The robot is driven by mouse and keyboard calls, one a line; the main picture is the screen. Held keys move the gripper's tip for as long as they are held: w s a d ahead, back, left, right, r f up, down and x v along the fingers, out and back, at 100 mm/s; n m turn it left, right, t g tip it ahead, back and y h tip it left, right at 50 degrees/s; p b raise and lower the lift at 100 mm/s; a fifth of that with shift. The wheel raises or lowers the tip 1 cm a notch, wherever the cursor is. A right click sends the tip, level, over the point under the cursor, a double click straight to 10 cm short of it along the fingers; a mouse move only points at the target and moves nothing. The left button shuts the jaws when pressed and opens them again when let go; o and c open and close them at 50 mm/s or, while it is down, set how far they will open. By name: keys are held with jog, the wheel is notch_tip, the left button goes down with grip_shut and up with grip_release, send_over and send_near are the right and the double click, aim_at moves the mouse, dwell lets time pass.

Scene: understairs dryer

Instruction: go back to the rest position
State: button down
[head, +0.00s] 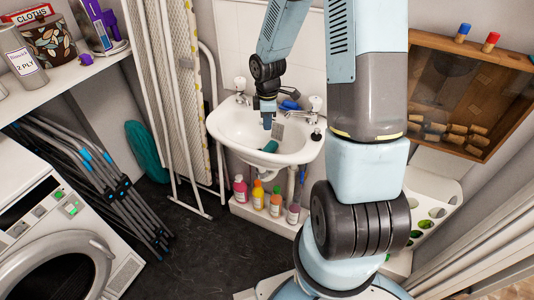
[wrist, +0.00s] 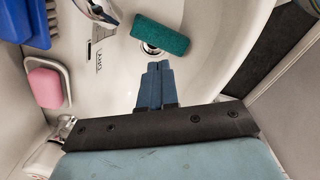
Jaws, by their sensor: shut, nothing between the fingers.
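My gripper (head: 267,120) hangs over the white sink (head: 225,122) in the head view, fingers pointing down into the basin. In the wrist view the two blue fingers of my gripper (wrist: 157,82) are together, with nothing between them. A green sponge (wrist: 161,36) lies in the basin by the drain, just beyond the fingertips and apart from them. The sponge (head: 270,147) also shows in the head view below the gripper.
A pink soap (wrist: 45,88) and a blue brush (wrist: 38,22) lie on the sink's rim. Several coloured bottles (head: 258,195) stand below the sink. A folded ironing board (head: 172,80) leans left of it. A white dryer (head: 60,240) and folded rack (head: 100,180) stand left. Dark floor lies between.

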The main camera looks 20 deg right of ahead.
jog(key=shift+r, duration=0.1)
dwell(0.4)
jog(key=s+d+r+m+t+h, duration=0.1)
jog(key=s+r+m, duration=0.3)
jog(key=r, duration=0.6)
jog(key=s+r+m+t, duration=0.2)
jog(key=s+r+m, duration=0.15)
jog(key=r, duration=0.75)
jog(key=s+a+r+m+t+y, duration=0.1)
jog(key=s+r+m+t, duration=0.1)
jog(key=s+r+m, duration=0.5)
jog(key=s+r, duration=0.4)
jog(key=s, duration=0.4)
jog(key=shift+s+r+t, duration=0.3)
jog(key=shift+s+r, duration=0.1)
